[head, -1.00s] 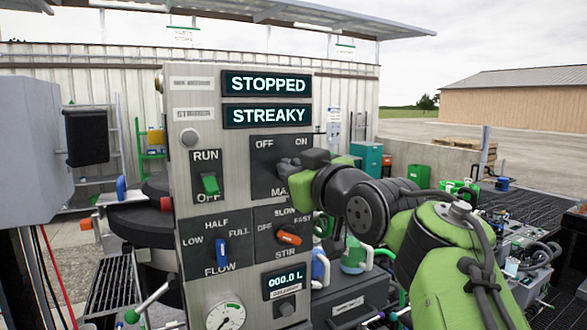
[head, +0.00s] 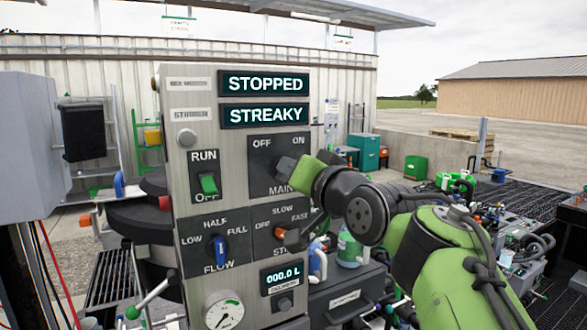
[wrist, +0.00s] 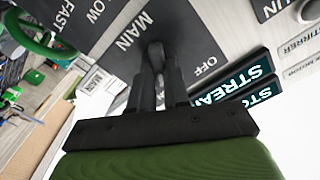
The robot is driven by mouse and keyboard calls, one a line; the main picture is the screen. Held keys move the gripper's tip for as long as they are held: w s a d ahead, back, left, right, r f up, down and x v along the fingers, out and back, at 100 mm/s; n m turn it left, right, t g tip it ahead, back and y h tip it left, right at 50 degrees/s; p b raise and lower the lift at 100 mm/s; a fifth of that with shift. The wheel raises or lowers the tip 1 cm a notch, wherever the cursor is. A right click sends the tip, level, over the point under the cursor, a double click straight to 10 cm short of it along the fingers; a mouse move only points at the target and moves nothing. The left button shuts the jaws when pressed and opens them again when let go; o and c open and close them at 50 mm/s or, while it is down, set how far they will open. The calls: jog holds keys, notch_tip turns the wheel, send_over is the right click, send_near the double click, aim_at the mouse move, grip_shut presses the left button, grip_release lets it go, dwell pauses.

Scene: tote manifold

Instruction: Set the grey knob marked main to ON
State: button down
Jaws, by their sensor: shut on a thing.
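The main panel (head: 258,170) carries OFF at upper left, ON at upper right and MAIN below. My gripper (head: 290,166) reaches it from the right, over the knob's place, and mostly hides the knob in the head view. In the wrist view, the two dark fingers of my gripper (wrist: 159,75) are shut on the grey main knob (wrist: 155,50), one on each side. OFF lies just right of the fingers there, and ON is hidden. I cannot tell exactly where the knob points. The upper display (head: 264,83) reads STOPPED.
A second display (head: 264,115) reads STREAKY. The green run switch (head: 208,184) is left of the main panel. Below are the blue flow knob (head: 219,249) and the orange stir knob (head: 280,233), partly covered by part of my wrist. Open space lies in front of the panel.

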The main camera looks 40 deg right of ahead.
jog(key=shift+m, duration=0.3)
dwell(0.4)
jog(key=c, duration=1.1)
grip_release()
jog(key=b+v, duration=0.2)
jog(key=v, duration=1.3)
jog(key=shift+s, duration=0.4)
jog(key=shift+a, duration=0.15)
